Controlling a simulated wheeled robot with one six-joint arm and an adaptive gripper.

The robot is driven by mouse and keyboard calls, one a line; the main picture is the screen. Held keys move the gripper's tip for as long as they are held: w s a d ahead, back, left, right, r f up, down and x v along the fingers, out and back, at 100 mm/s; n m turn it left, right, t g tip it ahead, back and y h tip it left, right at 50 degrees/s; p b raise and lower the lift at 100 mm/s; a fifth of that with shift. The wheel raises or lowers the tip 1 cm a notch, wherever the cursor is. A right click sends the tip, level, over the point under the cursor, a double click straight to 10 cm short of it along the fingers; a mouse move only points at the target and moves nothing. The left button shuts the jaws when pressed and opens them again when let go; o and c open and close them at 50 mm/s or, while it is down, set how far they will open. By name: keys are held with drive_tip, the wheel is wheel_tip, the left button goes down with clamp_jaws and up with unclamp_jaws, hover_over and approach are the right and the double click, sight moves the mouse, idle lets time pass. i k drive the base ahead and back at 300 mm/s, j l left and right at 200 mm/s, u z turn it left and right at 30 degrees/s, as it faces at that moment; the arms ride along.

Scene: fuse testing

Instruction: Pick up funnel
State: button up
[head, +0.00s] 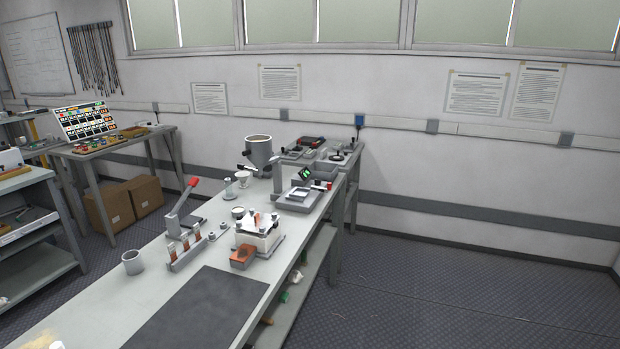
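A small pale cup-like or cone-shaped piece (243,177), which looks like the funnel, stands on the workbench (165,290) near its far end. It is small in the head view, so its exact shape is hard to tell. It is just right of a clear glass vessel (228,189) and left of and below a large grey hopper (259,153). My gripper is not in view.
A red-handled lever press (186,208), a rack with brown vials (186,248), a grey cup (133,262) and a white block fixture (259,235) stand on the bench. A dark mat (200,308) lies bare in front. Open floor (440,290) is at right.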

sight(243, 180)
drive_tip(key=i+l+u, duration=0.1)
drive_tip(key=i+u, duration=0.15)
drive_tip(key=i, duration=0.3)
drive_tip(key=i+l+u, duration=0.25)
drive_tip(key=i, duration=0.35)
drive_tip(key=i+l+u, duration=0.25)
drive_tip(key=i, duration=0.3)
drive_tip(key=i+l+u, duration=0.25)
drive_tip(key=i+l, duration=0.2)
drive_tip(key=l+u, duration=0.2)
drive_tip(key=l, duration=0.9)
drive_tip(key=l+u, duration=0.2)
drive_tip(key=l, duration=0.85)
drive_tip(key=i+l+u, duration=0.1)
drive_tip(key=l+u, duration=0.25)
drive_tip(key=l, duration=1)
drive_tip(key=l+u, duration=0.3)
drive_tip(key=l, duration=1.05)
